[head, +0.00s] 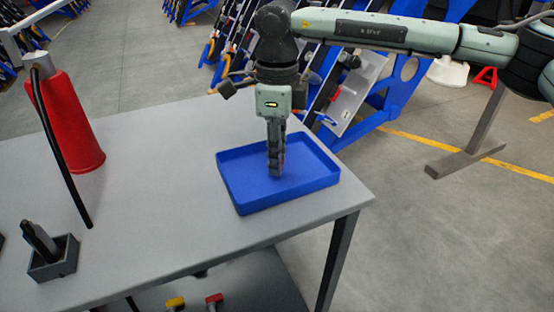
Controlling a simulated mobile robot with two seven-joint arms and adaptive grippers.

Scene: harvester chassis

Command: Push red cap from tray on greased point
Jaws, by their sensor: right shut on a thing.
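The blue tray (235,190) lies on the grey table near its right corner. My right gripper (275,172) points straight down into the tray, with its fingertips close to the tray floor. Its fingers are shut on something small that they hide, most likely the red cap. No red cap shows elsewhere in the tray. No greased point can be made out. My left gripper is not in view.
A red extinguisher-like cylinder (75,120) with a black hose stands on the table's left. A dark tool sits in a grey holder (57,262) at the front left. The table (150,210) between is clear. Blue racks (375,120) stand behind.

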